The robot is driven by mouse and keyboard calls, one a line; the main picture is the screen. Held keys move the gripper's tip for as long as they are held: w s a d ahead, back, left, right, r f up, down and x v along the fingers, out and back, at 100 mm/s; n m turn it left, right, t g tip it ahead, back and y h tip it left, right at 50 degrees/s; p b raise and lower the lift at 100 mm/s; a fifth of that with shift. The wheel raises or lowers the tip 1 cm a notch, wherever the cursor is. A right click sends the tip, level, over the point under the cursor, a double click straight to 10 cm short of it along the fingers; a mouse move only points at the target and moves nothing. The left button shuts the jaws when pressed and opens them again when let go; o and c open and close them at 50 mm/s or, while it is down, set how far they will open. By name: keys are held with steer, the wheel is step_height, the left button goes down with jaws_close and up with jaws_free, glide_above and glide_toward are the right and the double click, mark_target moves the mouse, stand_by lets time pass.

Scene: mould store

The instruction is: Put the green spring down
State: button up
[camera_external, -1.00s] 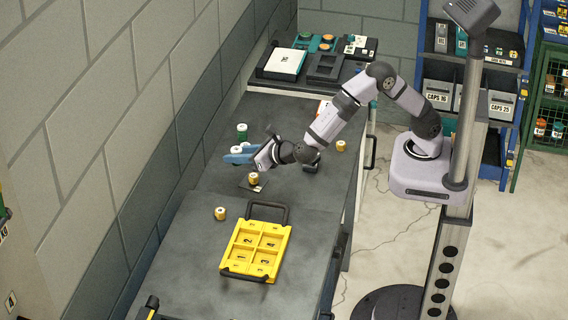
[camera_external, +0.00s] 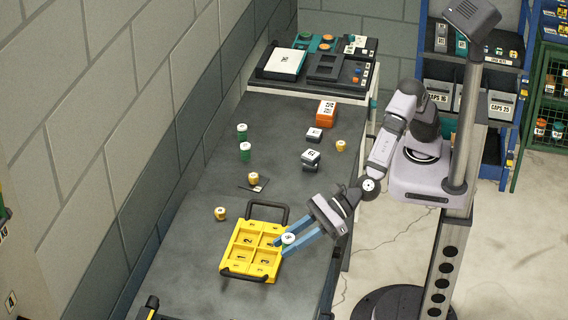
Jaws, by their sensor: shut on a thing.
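My gripper (camera_external: 287,242), with long blue fingers, is shut on a small white-topped green spring (camera_external: 288,239). It holds the spring at the right side of the yellow tray (camera_external: 232,257), by the compartment marked 4. I cannot tell whether the spring touches the tray or is above it; the fingers hide part of it. The tray has several numbered compartments and dark handles at both ends. Two other green springs with white tops, a far one (camera_external: 242,132) and a nearer one (camera_external: 245,153), stand upright on the bench near the wall.
Gold white-topped pieces stand on the bench at the left (camera_external: 220,215), by a dark plate (camera_external: 253,179) and at the right (camera_external: 340,147). Dark blocks (camera_external: 311,157) and an orange block (camera_external: 326,113) lie farther back.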

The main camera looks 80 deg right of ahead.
mark_target(300, 283)
steer(key=shift+n+g+y, duration=0.3)
steer(key=shift+n+y, duration=0.1)
steer(key=shift+y, duration=0.1)
steer(key=shift+s+a+f, duration=0.35)
steer(key=shift+s+f, duration=0.15)
steer(key=shift+f, duration=1.1)
steer(key=shift+s+a+f, duration=0.3)
steer(key=shift+s+f, duration=0.25)
steer(key=shift+f, duration=1.1)
steer(key=shift+s+a+f, duration=0.35)
steer(key=shift+s+f, duration=0.15)
steer(key=shift+f, duration=1.1)
steer(key=shift+f+b, duration=0.25)
steer(key=shift+b, duration=0.15)
steer(key=o, duration=1.1)
steer(key=shift+r, duration=0.15)
steer(key=shift+r+p, duration=0.2)
steer(key=shift+p, duration=0.25)
steer(key=shift+s+d+b, duration=0.2)
steer(key=shift+s+b, duration=0.1)
steer(key=b+v, duration=0.2)
steer(key=v, duration=0.9)
steer(key=shift+d+r, duration=0.1)
steer(key=shift+d, duration=0.05)
